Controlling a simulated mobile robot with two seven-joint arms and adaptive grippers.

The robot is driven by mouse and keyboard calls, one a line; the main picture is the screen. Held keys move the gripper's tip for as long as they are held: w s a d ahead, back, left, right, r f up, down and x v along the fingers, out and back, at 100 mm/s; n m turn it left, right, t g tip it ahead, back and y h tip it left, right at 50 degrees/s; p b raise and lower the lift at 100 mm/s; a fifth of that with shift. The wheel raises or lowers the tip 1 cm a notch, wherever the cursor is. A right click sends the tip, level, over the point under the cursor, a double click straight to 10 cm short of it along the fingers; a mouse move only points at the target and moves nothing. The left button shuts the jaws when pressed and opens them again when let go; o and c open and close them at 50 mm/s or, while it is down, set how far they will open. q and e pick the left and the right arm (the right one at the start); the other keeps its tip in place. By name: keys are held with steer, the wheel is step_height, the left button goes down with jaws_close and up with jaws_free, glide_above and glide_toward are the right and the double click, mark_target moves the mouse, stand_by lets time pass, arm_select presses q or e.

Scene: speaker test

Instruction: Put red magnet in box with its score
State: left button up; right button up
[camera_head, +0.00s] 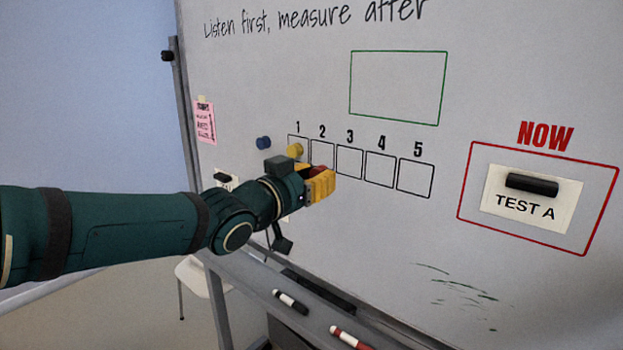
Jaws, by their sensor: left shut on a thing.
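The whiteboard (480,60) carries a row of score boxes numbered 1 to 5. Box 3 (349,163), box 4 (380,169) and box 5 (415,179) show empty. My left gripper (319,184) reaches in from the left, its yellow fingers shut on the red magnet (318,170). The red magnet is mostly hidden by the fingers and appears in front of the lower part of box 2 (322,152). I cannot tell whether it touches the board. My right gripper is out of view.
A yellow magnet (294,150) is at box 1, and a blue magnet (263,142) is left of it. A TEST A card (520,208) hangs in the red NOW frame at right. Black (291,302) and red (350,338) markers lie on the tray below.

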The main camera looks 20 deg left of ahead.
mark_target(349, 162)
arm_select(q)
steer(key=shift+x, duration=3.6)
steer(key=shift+w+d, duration=0.2)
steer(key=shift+w, duration=0.3)
steer(key=o, duration=1.5)
steer(key=shift+c, duration=0.2)
steer(key=shift+s, duration=0.1)
steer(key=shift+b+v, duration=0.4)
steer(key=shift+v, duration=3.05)
